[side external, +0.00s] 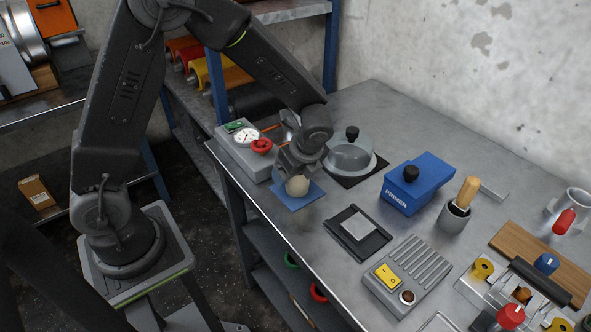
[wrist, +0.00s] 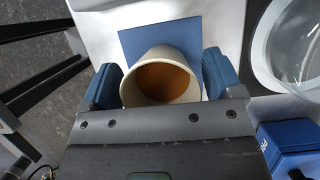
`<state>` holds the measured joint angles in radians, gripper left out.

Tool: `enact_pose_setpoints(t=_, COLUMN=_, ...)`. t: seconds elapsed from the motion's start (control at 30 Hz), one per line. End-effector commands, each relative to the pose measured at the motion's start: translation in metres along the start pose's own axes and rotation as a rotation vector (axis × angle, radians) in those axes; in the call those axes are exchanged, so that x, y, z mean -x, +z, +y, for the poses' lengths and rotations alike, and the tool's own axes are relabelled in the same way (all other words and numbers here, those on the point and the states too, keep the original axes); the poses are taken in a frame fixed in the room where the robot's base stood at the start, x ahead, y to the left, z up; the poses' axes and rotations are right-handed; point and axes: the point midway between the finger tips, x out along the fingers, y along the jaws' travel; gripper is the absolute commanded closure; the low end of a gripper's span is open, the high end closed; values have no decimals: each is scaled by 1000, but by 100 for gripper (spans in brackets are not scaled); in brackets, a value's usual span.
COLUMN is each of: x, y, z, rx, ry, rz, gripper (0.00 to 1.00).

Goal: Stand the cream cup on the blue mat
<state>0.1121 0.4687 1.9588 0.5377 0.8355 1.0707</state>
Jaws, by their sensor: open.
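The cream cup (side external: 297,186) is at the blue mat (side external: 284,203) near the table's left edge. In the wrist view the cup (wrist: 160,61) shows its open rim with a brown-orange inside, and the blue mat (wrist: 143,42) shows beyond it. My gripper (side external: 290,176) is low over the mat, with its blue fingers (wrist: 160,82) on either side of the cup. The jaws are open around it. I cannot tell whether a finger touches the cup. The cup's base is hidden, so its contact with the mat is unclear.
A grey lidded pot (side external: 350,155) stands on a black mat just right of the blue mat. A gauge box with a red knob (side external: 243,148) is close behind. The blue PRIMER box (side external: 416,185) and a black tray (side external: 344,247) lie further right. The table's left edge is near.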

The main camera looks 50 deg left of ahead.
Motion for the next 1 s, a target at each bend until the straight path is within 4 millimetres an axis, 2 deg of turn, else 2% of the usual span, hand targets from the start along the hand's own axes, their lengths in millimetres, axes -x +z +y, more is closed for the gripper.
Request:
enact_pose_setpoints(t=0.17, x=21, y=1, z=-1, rx=1, ry=-7, rz=0, gripper=14)
enact_pose_setpoints(t=0.5, x=91, y=0, z=-1, rx=0, ry=-6, rz=1, gripper=14)
enact_pose_setpoints(t=0.6, x=106, y=1, z=-1, rx=1, ry=-4, rz=1, gripper=14)
enact_pose_setpoints(t=0.77, x=120, y=1, z=0, rx=4, ry=-3, rz=1, gripper=14)
enact_pose_setpoints(t=0.87, x=128, y=5, z=6, rx=55, ry=-13, rz=19, gripper=14)
enact_pose_setpoints(t=1.0, x=150, y=21, z=30, rx=283, ry=-55, rz=96, gripper=14)
